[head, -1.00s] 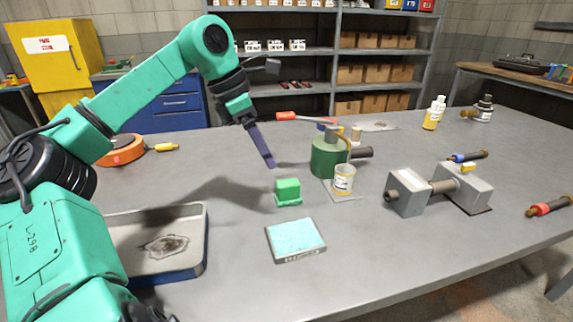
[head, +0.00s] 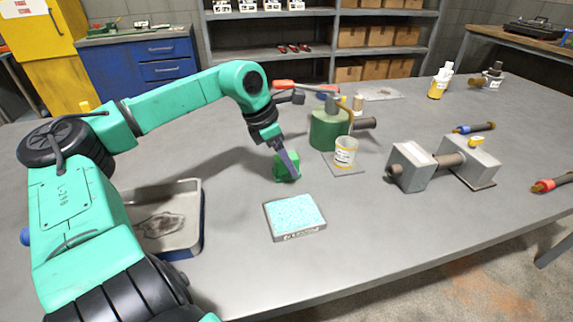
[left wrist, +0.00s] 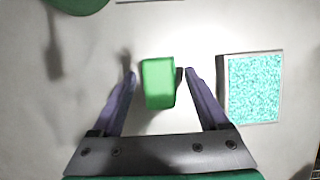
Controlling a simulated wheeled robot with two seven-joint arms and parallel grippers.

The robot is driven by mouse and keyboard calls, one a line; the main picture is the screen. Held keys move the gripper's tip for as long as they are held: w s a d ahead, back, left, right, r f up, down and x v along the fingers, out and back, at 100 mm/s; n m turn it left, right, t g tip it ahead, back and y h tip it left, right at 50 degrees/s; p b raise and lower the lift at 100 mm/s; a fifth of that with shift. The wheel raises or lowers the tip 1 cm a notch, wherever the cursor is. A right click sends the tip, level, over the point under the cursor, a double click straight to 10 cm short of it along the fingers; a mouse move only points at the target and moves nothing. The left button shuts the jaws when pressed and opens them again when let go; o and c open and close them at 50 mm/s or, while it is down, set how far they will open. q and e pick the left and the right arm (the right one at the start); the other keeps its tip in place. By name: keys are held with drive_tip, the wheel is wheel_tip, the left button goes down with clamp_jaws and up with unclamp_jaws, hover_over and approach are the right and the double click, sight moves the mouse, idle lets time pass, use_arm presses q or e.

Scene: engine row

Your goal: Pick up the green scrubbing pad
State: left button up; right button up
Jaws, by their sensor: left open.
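The green scrubbing pad (head: 281,173) is a small bright green block on the grey table, partly hidden by my left gripper (head: 291,166) in the head view. In the left wrist view the pad (left wrist: 158,85) lies between the two open fingertips of my left gripper (left wrist: 161,74), a little nearer the left finger. Nothing is held. I cannot tell how far the fingertips are above the table. My right gripper is not in view.
A shallow tray of turquoise granules (head: 271,226) stands just in front of the pad. A green canister (head: 325,130) and a yellow-labelled cup (head: 345,152) stand behind and right. A metal tray (head: 196,222) is at left. Grey metal blocks (head: 411,168) stand at right.

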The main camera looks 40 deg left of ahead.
use_arm(q)
drive_tip(key=shift+w+f, duration=0.1)
clamp_jaws()
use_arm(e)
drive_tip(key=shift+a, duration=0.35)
